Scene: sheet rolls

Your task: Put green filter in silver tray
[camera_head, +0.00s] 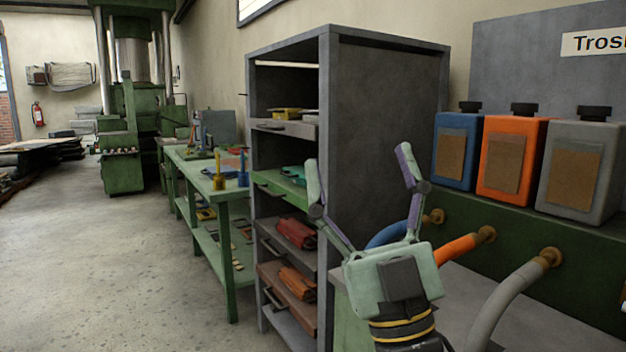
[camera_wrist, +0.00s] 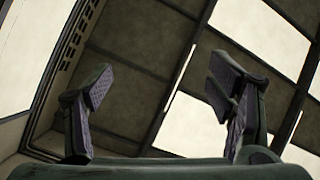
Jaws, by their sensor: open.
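My gripper (camera_head: 358,165) is open and empty, raised in front of the grey cabinet's right side with its fingers pointing up. In the wrist view its spread fingers (camera_wrist: 164,92) show against the ceiling, with nothing between them. A teal-green item (camera_head: 293,172), likely the green filter, lies on a green pull-out tray (camera_head: 278,189) in the cabinet, left of my gripper; its right part is out of clear sight. A silver-grey tray (camera_head: 293,129) sits above it, with a yellow item (camera_head: 286,113) at that level.
The cabinet (camera_head: 385,110) also has lower trays with a dark red item (camera_head: 296,232) and an orange-red item (camera_head: 297,282). A green workbench (camera_head: 219,186) stands to its left. Blue, orange (camera_head: 512,155) and grey canisters with hoses crowd the right. Floor at left is free.

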